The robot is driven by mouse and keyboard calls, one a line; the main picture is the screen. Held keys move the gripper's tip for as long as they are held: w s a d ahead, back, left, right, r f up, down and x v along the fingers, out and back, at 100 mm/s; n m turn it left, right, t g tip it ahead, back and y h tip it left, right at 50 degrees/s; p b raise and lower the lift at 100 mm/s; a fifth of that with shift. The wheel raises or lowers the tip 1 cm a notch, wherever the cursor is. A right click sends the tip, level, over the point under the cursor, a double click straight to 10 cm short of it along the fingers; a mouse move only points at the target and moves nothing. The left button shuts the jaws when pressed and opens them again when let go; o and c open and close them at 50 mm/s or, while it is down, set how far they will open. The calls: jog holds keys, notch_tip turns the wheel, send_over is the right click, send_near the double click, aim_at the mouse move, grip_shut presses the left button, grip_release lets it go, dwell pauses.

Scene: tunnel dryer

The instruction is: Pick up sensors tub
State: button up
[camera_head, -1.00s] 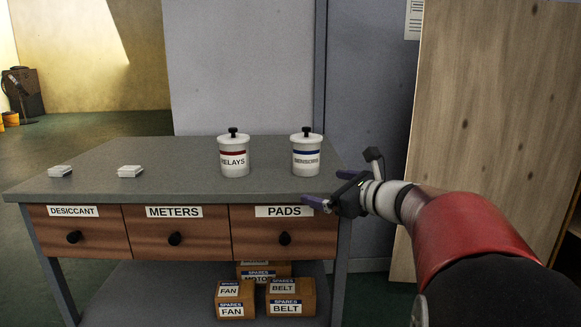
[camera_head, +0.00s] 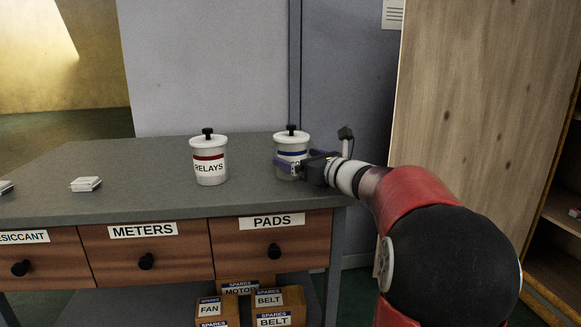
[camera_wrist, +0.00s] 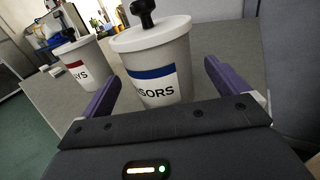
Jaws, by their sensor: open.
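The sensors tub (camera_head: 291,143) is white with a blue band, a white lid and a black knob, and stands upright at the right end of the grey table. In the wrist view the sensors tub (camera_wrist: 152,62) shows "SORS" on its label. My gripper (camera_head: 284,165) is open at the tub's lower part, with its purple fingers on either side of it. In the wrist view the fingers of my gripper (camera_wrist: 158,88) show a gap to the tub, clearest on the right. I cannot tell if either finger touches it.
The relays tub (camera_head: 209,160), with a red band, stands left of the sensors tub on the table (camera_head: 150,195). White packs (camera_head: 86,184) lie further left. A grey wall panel and a wooden board (camera_head: 480,90) stand behind and to the right.

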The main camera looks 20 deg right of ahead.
jog(key=x, duration=0.3)
jog(key=shift+w, duration=0.25)
jog(key=c, duration=1.2)
jog(key=shift+r, duration=0.1)
jog(key=shift+c, duration=0.9)
